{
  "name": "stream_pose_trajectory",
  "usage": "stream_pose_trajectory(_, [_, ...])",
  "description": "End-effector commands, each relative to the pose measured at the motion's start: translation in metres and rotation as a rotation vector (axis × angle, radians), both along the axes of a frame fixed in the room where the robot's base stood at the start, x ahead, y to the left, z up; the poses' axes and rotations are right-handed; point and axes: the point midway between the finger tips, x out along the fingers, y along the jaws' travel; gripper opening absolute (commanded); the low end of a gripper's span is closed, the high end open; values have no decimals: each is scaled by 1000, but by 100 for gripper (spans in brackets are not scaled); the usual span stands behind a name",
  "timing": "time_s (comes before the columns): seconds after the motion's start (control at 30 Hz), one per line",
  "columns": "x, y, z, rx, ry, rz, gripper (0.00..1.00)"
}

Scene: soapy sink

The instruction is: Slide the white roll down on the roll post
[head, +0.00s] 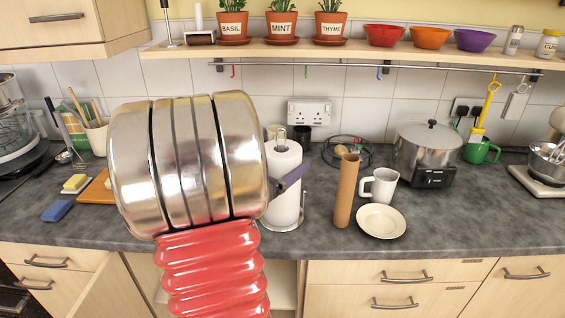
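The white roll (284,208) stands upright around the roll post (281,134), and the post's metal tip shows above it. The roll's lower end is close to the round metal base (282,227); I cannot tell whether it touches. My arm's large metal joint and red bellows fill the left middle and hide the roll's left side. A grey-purple part of my gripper (293,178) shows from behind the joint, in front of the roll. The rest of the gripper is hidden, so its opening and any contact with the roll do not show.
A cardboard tube (346,191) stands right of the roll, beside a white mug (380,186) and a cream plate (381,221). A steel pot (427,150) stands further right. A shelf (350,47) and rail run above. The right front counter is clear.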

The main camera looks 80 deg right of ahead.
Motion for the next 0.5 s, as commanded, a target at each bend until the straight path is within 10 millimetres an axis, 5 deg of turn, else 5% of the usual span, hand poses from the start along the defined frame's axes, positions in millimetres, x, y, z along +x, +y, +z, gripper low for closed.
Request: stream_pose_trajectory(0.5, [2, 4, 0, 1, 1, 1, 100])
